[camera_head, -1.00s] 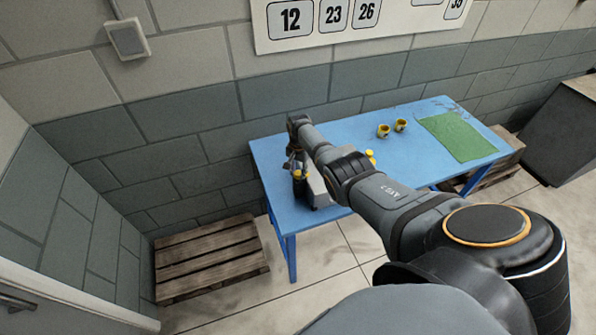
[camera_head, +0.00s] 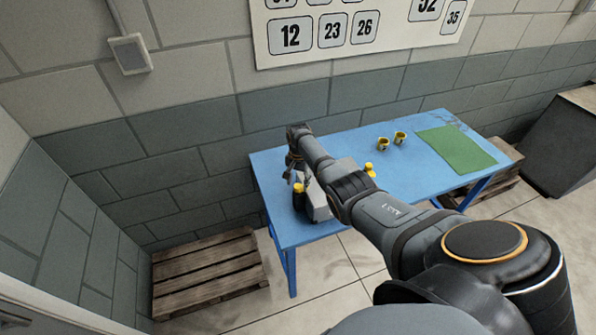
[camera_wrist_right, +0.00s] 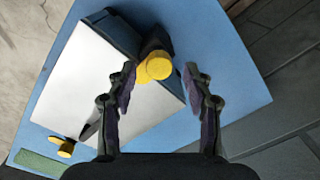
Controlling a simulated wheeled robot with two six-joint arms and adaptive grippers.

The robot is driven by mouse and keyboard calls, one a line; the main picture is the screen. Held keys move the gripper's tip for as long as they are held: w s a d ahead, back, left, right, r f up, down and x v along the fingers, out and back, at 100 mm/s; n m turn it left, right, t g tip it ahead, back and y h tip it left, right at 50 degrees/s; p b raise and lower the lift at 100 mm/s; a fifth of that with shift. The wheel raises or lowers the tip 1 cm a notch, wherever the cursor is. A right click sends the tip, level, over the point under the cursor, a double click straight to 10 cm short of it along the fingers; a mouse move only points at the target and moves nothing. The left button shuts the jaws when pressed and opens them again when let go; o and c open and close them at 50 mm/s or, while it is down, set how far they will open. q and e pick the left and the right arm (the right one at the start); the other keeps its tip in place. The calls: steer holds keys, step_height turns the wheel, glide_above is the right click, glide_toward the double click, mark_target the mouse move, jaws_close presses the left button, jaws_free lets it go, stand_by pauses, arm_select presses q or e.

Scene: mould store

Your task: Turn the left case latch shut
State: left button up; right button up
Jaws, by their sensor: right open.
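A grey case (camera_head: 317,199) lies on the near left part of the blue table (camera_head: 280,229), partly hidden by my right arm. Its pale flat top (camera_wrist_right: 95,85) fills much of the right wrist view. The left latch, a yellow knob (camera_head: 298,188) on a dark body, is at the case's left end. In the right wrist view it appears as a round yellow knob (camera_wrist_right: 156,66) between the fingertips. My right gripper (camera_wrist_right: 160,78) is open around this knob, with a gap on its right side. Another yellow latch (camera_head: 369,170) is at the case's other end. My left gripper is not in view.
Two yellow cups (camera_head: 383,143) and a green mat (camera_head: 456,149) are farther right on the table. A wooden pallet (camera_head: 208,273) lies on the floor at left. A brick wall with a number chart (camera_head: 364,28) stands behind the table.

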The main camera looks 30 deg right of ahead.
mark_target(298, 186)
step_height(298, 186, up, 10)
steer(key=shift+s+r, duration=0.15)
steer(key=shift+r, duration=0.05)
stand_by(0.4)
